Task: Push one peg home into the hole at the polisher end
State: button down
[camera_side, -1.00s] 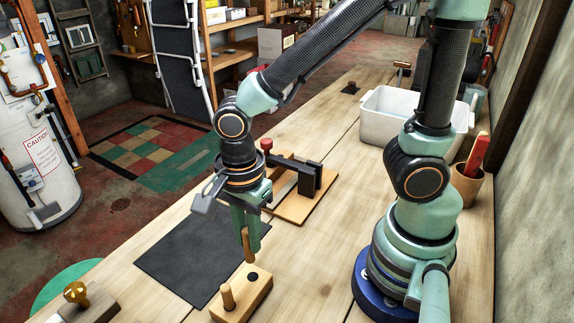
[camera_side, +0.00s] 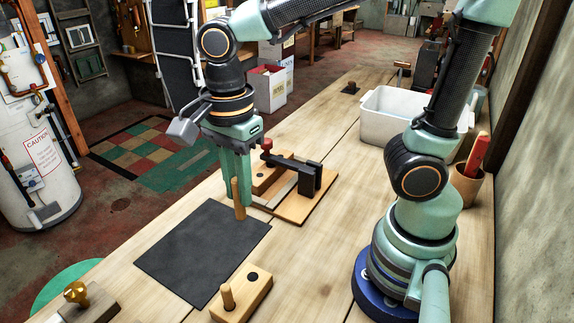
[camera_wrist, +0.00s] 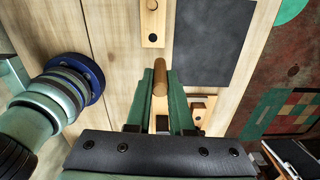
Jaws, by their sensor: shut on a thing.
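My gripper (camera_side: 236,195) is shut on a wooden peg (camera_side: 238,200), which stands roughly upright in the fingers above the far edge of the dark mat. The peg also shows in the wrist view (camera_wrist: 160,76), between the fingers. A wooden block (camera_side: 249,297) at the front of the bench has one peg (camera_side: 228,295) standing in it and an empty dark hole beside that peg. A fixture board (camera_side: 297,208) with a black clamp (camera_side: 303,178) and a wooden block (camera_side: 271,177) lies right of my gripper. Its holes, if any, are not clear.
The dark mat (camera_side: 200,255) lies flat and bare. A brass-knobbed block (camera_side: 88,302) is at the lower left. A white bin (camera_side: 385,125) and a cup with a red-handled tool (camera_side: 466,187) stand at the right. I cannot pick out the polisher with certainty.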

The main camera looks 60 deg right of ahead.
jog(key=w+d+m, duration=0.4)
jog(key=w+d, duration=0.3)
jog(key=d, duration=0.3)
jog(key=w+d+m, duration=0.3)
jog(key=w+d, duration=0.3)
jog(key=d, duration=0.3)
jog(key=d+m, duration=0.4)
jog(key=d, duration=1.1)
jog(key=f, duration=0.5)
jog(key=shift+w+d+f, duration=0.2)
jog(key=shift+w+d, duration=0.1)
jog(key=shift+f, duration=2.8)
jog(key=shift+f, duration=1)
jog(key=shift+f, duration=0.7)
